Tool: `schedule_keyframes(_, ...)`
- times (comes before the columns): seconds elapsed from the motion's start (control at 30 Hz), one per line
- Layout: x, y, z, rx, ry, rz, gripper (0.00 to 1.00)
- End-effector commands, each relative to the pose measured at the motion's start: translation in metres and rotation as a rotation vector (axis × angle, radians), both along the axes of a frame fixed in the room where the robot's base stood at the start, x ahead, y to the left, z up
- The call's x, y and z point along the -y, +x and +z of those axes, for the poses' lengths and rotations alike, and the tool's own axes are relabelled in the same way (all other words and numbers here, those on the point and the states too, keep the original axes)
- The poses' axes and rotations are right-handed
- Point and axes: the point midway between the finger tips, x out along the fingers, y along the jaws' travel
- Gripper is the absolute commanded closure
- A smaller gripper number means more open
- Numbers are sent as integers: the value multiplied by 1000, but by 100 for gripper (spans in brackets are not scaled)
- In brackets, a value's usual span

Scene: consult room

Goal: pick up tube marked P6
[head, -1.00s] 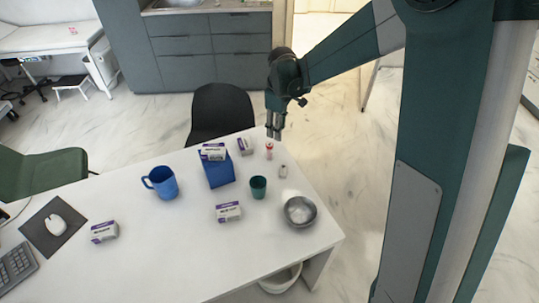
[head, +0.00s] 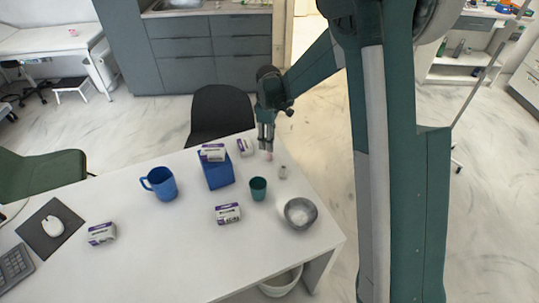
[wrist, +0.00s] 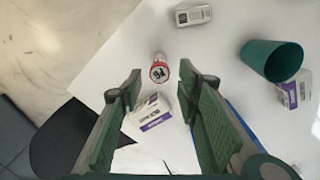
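A small tube (head: 269,156) with a red and white top stands near the far right edge of the white table, partly hidden by my gripper in the head view. In the wrist view the tube (wrist: 159,70) is seen from above, with dark marking on its top that I cannot read for certain. My gripper (head: 266,147) points down above it. In the wrist view my gripper (wrist: 160,76) is open, and the tube lies in line with the gap between its fingertips. Nothing is held.
A white and purple box (head: 245,147) stands close to the tube's left, beside a blue holder (head: 218,174) with another box on top. A blue mug (head: 161,184) stands left.

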Motion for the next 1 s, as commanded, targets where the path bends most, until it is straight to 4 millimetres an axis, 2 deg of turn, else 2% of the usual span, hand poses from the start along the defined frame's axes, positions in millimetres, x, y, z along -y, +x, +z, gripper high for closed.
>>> schedule_keyframes(0.33, 0, 0, -23, 0, 0, 0, 67)
schedule_keyframes(0.77, 0, 0, -27, 0, 0, 0, 67)
schedule_keyframes(1.0, 2, 0, -48, 0, 0, 0, 67)
